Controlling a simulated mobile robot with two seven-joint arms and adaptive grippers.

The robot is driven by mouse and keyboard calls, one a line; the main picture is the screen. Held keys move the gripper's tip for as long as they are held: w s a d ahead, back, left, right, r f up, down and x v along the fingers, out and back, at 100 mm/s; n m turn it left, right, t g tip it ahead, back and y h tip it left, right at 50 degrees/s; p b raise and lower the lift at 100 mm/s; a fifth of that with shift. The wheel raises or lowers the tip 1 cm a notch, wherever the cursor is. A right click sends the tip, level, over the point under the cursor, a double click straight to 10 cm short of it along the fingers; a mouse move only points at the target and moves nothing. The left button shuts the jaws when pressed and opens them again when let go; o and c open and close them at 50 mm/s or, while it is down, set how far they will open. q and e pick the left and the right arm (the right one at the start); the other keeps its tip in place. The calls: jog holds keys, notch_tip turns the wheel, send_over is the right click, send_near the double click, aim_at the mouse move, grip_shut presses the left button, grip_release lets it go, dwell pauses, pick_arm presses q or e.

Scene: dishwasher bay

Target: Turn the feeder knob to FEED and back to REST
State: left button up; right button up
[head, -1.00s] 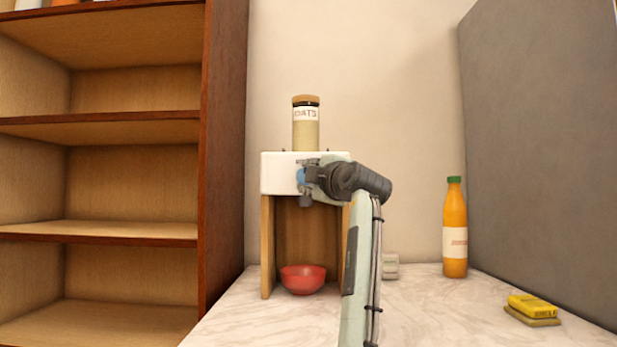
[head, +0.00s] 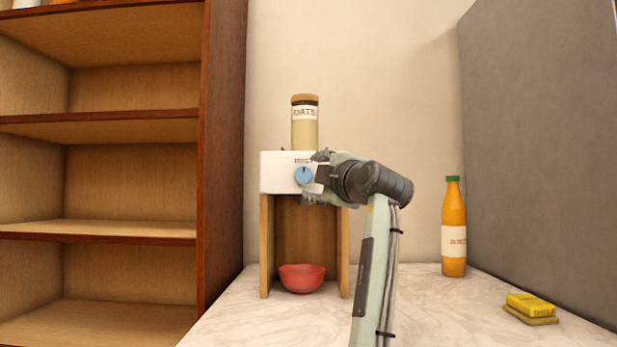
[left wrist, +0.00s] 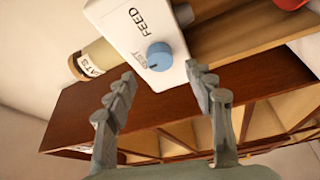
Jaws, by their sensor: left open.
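The feeder is a white box (head: 278,172) on wooden sides, with a jar labelled OATS (head: 305,128) on top. Its round blue knob (head: 303,175) is on the front, below a REST label in the head view. In the left wrist view the knob (left wrist: 160,55) shows a dark mark on its rim near the REST label; FEED is printed farther along the panel. My left gripper (head: 315,178) is open and empty, just right of the knob in the head view. In the left wrist view its fingertips (left wrist: 159,74) are apart, with the knob beyond the gap. My right gripper is out of view.
A red bowl (head: 302,278) stands under the feeder. An orange bottle (head: 454,228) and a yellow sponge stack (head: 532,307) are to the right on the marble counter (head: 245,315). A wooden shelf unit (head: 222,150) stands left; a grey panel (head: 540,150) stands right.

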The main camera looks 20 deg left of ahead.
pick_arm(q)
jog(key=v, duration=0.7)
dwell(0.3)
